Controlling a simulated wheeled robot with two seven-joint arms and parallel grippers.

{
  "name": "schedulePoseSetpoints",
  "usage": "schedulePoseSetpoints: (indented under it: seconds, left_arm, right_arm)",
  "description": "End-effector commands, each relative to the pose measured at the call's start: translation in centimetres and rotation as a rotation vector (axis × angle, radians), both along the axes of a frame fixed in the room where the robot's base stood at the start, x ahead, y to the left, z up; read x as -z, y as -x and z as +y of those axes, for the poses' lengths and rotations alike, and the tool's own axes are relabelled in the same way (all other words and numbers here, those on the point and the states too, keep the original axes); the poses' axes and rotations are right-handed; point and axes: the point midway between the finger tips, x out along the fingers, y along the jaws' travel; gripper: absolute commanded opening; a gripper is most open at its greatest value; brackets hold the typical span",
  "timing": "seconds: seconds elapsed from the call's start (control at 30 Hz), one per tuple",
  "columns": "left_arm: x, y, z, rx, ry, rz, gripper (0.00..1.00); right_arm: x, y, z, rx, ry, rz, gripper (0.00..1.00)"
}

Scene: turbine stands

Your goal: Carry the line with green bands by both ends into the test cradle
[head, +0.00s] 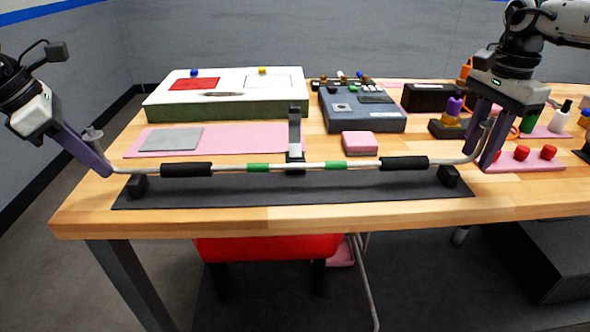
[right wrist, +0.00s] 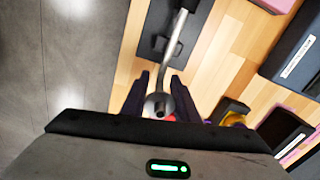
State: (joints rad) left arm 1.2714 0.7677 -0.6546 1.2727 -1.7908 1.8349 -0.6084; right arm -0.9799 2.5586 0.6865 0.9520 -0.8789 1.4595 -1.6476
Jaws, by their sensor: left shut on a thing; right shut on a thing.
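The line with green bands (head: 312,166) is a pale metal tube with two green bands, two black sleeves and bent-up ends. It spans level across the front of the table. My left gripper (head: 106,170) is shut on its left end and my right gripper (head: 484,160) on its right end. In the right wrist view the tube's end (right wrist: 160,104) sits between my right fingers (right wrist: 160,95). Below the line lies a dark base plate (head: 300,192) with a black block near each end and an upright metal bracket (head: 295,135) behind the middle, apparently the test cradle. I cannot tell whether the line touches the blocks.
Behind stand a white-topped box (head: 226,92), a blue-grey case (head: 362,110) and a pink block (head: 359,143). A pink mat (head: 215,141) lies at left. Red caps (head: 521,153) on a pink mat and a purple-topped item (head: 454,108) are close to my right gripper.

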Motion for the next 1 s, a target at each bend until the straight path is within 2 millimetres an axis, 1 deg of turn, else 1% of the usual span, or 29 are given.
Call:
schedulePoseSetpoints:
  seconds: [0.03, 0.1, 0.13, 0.43, 0.53, 0.67, 0.8, 1.0]
  left_arm:
    - [0.9, 0.0, -0.8, 0.017, 0.001, 0.012, 0.12]
    - [0.9, 0.0, -1.0, 0.019, 0.002, 0.011, 0.24]
    - [0.9, 0.0, -1.0, 0.019, 0.003, 0.010, 0.28]
    - [0.7, 0.0, -1.1, 0.022, 0.005, 0.007, 0.28]
    - [0.0, 0.1, -0.8, 0.020, 0.004, 0.006, 0.28]
    - [-2.1, 0.6, 0.3, 0.012, 0.002, -0.001, 0.28]
    - [-5.2, 1.3, 1.8, 0.001, 0.001, -0.009, 0.28]
    - [-8.9, 2.3, 3.5, -0.007, 0.000, -0.012, 0.28]
  right_arm:
    - [1.3, 0.7, 0.2, -0.006, -0.003, 0.034, 0.31]
    - [1.2, 0.7, 0.1, -0.005, -0.004, 0.033, 0.42]
    - [1.2, 0.7, 0.1, -0.004, -0.004, 0.031, 0.46]
    - [0.8, 0.5, 0.1, -0.004, -0.004, 0.021, 0.46]
    - [0.7, 0.4, 0.1, -0.005, -0.003, 0.020, 0.46]
    - [0.7, 0.3, 0.3, -0.006, -0.004, 0.018, 0.46]
    - [0.6, 0.2, 0.4, -0.008, -0.004, 0.017, 0.46]
    - [0.6, 0.2, 0.4, -0.008, -0.004, 0.017, 0.46]
